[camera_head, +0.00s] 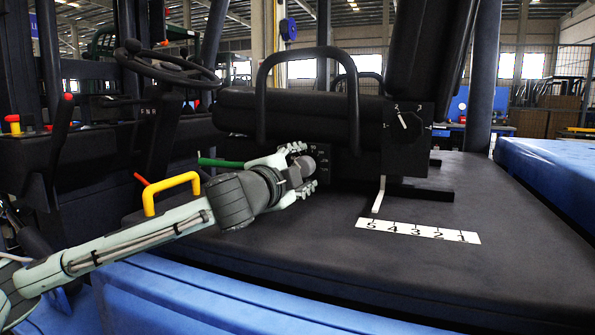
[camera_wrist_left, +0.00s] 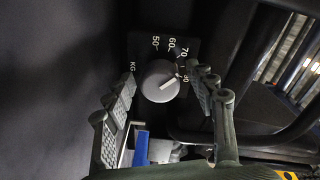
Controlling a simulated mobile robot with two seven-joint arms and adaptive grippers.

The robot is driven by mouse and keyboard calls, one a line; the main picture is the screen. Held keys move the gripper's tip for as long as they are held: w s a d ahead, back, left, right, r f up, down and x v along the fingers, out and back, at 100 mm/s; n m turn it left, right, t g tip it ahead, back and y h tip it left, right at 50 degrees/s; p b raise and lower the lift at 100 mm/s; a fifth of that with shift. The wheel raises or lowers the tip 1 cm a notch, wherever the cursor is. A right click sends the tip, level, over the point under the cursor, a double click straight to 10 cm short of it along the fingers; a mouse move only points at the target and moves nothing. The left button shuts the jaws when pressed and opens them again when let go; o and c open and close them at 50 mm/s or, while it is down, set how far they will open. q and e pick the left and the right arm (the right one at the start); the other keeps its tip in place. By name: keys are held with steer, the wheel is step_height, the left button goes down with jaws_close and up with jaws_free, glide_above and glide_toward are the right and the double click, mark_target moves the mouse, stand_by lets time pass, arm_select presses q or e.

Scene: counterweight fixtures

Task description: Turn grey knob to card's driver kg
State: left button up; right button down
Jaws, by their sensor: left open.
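The grey knob (camera_wrist_left: 158,82) sits on a dark dial plate (camera_wrist_left: 143,46) on the seat's side in the left wrist view. The plate carries KG and 50, 60, 70 and a further number partly covered by a finger. The knob's white line points right, towards that last number. My left gripper (camera_head: 305,170) is open, its fingers on either side of the knob; whether they touch it I cannot tell. In the head view the knob is largely hidden by the fingers. I see no card giving a driver's kg. My right gripper is not in view.
A white strip (camera_head: 417,231) numbered 5 to 1 lies on the dark deck (camera_head: 330,250), with a white pointer (camera_head: 379,195) near 5. A yellow handle (camera_head: 171,187), green lever (camera_head: 220,162) and steering wheel (camera_head: 165,65) are left of the seat (camera_head: 290,115).

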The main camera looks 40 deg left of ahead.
mark_target(302, 169)
arm_select(q)
steer(key=s, duration=0.4)
steer(key=shift+d, duration=0.25)
steer(key=shift+s+d, duration=0.35)
steer(key=shift+s, duration=0.2)
steer(key=shift+s+d, duration=0.15)
steer(key=shift+s, duration=0.8)
steer(key=shift+r, duration=0.1)
steer(key=shift+s, duration=0.1)
